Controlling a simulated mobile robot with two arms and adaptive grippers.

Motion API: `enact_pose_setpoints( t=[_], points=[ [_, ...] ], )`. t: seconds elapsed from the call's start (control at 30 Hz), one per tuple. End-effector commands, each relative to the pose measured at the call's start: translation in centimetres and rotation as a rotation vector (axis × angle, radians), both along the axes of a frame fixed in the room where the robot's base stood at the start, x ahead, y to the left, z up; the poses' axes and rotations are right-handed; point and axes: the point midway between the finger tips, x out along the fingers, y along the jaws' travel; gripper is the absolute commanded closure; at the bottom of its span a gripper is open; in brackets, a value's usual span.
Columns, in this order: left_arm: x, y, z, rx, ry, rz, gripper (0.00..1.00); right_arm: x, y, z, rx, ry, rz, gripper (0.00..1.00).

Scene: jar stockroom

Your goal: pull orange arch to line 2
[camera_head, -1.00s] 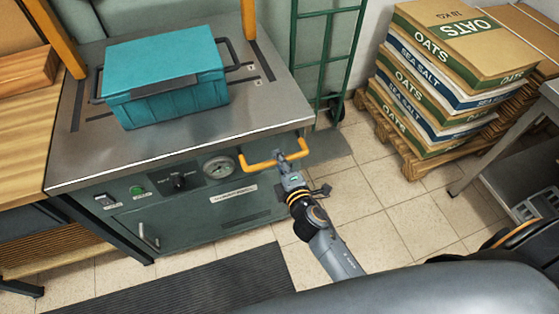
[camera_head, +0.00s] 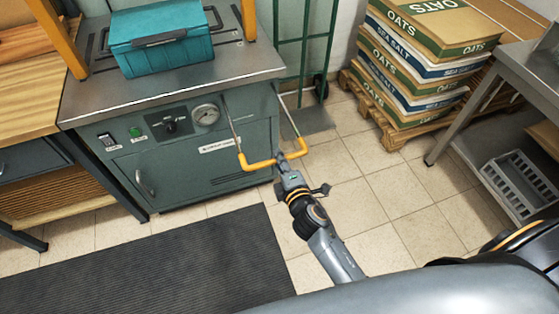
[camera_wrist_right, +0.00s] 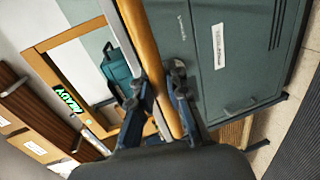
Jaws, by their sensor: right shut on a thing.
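The orange arch (camera_head: 259,165) is a U-shaped bar on two thin metal rods that stick out from the front of the green cabinet (camera_head: 180,165). It stands well clear of the cabinet front, with a length of both rods showing. My right gripper (camera_head: 281,163) is shut on the arch near its right corner. In the right wrist view the orange bar (camera_wrist_right: 147,50) runs between the two fingers (camera_wrist_right: 156,92). I cannot make out line marks or numbers on the rods. My left gripper is not in view.
A teal box (camera_head: 160,42) sits on the cabinet's steel top between two orange posts. A dark mat (camera_head: 160,262) lies on the tiled floor in front. Stacked sacks (camera_head: 425,60) stand on a pallet at the right. A metal table (camera_head: 515,70) is at the right edge.

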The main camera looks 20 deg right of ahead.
Motion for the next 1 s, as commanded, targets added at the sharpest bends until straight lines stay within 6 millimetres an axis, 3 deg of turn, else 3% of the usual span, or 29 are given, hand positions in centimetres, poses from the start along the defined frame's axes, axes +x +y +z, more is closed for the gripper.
enact_pose_setpoints(
  t=[0.27, 0.3, 0.4, 0.77, 1.0],
  points=[
    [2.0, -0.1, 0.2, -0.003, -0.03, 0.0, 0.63, -0.4, 0.1, -0.4, -0.001, 0.009, 0.002, 1.0],
    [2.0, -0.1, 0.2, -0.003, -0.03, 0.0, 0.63, -0.4, 0.1, -0.5, -0.001, 0.01, 0.002, 0.79],
    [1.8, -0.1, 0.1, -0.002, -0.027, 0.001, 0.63, -0.3, 0.0, -0.4, -0.001, 0.009, 0.001, 0.61],
    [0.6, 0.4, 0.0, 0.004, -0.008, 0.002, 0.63, -0.6, 0.0, -0.2, 0.0, 0.007, 0.001, 0.61],
    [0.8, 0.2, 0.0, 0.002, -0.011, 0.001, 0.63, -4.5, -0.1, 0.4, 0.001, 0.01, 0.001, 0.61]
  ],
)
